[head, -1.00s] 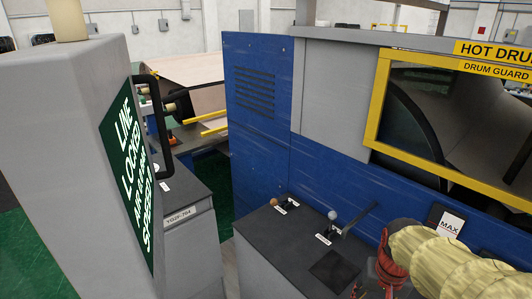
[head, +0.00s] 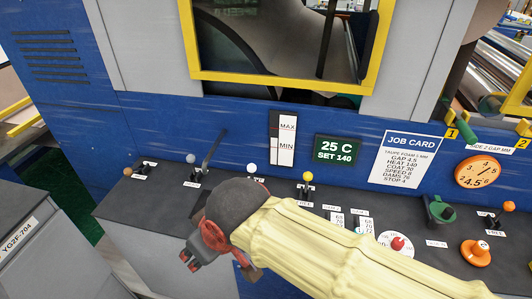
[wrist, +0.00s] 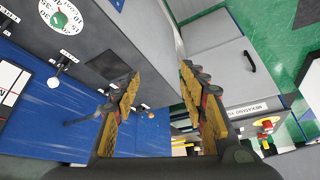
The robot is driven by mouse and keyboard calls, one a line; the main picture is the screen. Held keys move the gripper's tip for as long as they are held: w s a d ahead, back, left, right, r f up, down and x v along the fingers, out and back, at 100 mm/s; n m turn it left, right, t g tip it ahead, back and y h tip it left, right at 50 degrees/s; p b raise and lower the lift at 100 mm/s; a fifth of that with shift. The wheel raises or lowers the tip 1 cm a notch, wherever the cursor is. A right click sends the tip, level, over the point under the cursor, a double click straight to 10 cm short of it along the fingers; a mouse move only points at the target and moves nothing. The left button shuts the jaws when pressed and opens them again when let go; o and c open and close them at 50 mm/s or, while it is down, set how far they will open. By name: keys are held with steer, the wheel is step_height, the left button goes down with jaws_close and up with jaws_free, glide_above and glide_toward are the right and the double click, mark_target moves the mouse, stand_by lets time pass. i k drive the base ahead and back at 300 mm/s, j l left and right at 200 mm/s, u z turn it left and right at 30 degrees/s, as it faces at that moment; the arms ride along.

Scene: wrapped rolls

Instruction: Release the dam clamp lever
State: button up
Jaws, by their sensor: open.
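Several small levers stand on the dark console top (head: 150,205): one with a brown knob (head: 128,171), one with a grey knob (head: 190,158), one with a white knob (head: 251,168) and one with a yellow knob (head: 308,176). A long dark handle (head: 212,150) leans up beside the grey knob. Their labels are too small to read, so I cannot tell which is the dam clamp lever. My gripper (head: 188,262) is in front of the console edge, apart from the levers. In the wrist view my gripper (wrist: 160,80) is open and empty, with a white knob (wrist: 53,83) to its left.
A blue machine wall with a yellow-framed guard (head: 285,83) rises behind the console. A job card (head: 408,159), a green display (head: 338,150) and an orange dial (head: 478,172) are to the right. A grey cabinet (head: 30,240) stands at left, across a gap.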

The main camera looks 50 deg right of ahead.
mark_target(307, 176)
steer(key=z, duration=1.85)
